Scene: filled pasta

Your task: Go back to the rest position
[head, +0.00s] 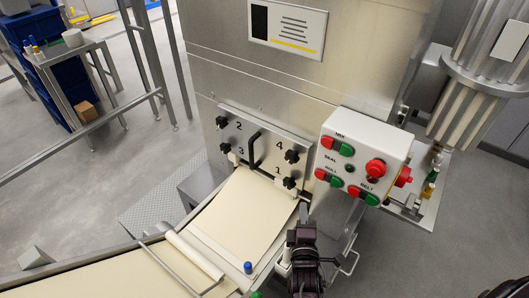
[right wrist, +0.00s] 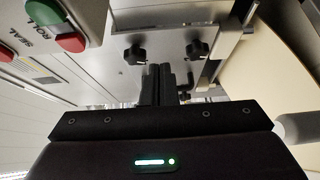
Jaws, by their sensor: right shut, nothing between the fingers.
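My right gripper (head: 304,212) reaches up from the bottom of the head view. It is shut and empty, just below the lower right of the metal plate with black knobs and to the right of the pale dough sheet (head: 240,215). In the right wrist view its dark fingers (right wrist: 165,82) are together, pointing at the plate (right wrist: 160,75) and its knobs. I cannot tell whether the fingertips touch anything. My left gripper is in neither view.
The white control box (head: 362,150) with red and green buttons is close to the right of my gripper. A metal cart (head: 70,85) stands far left. Grey floor is free at lower right.

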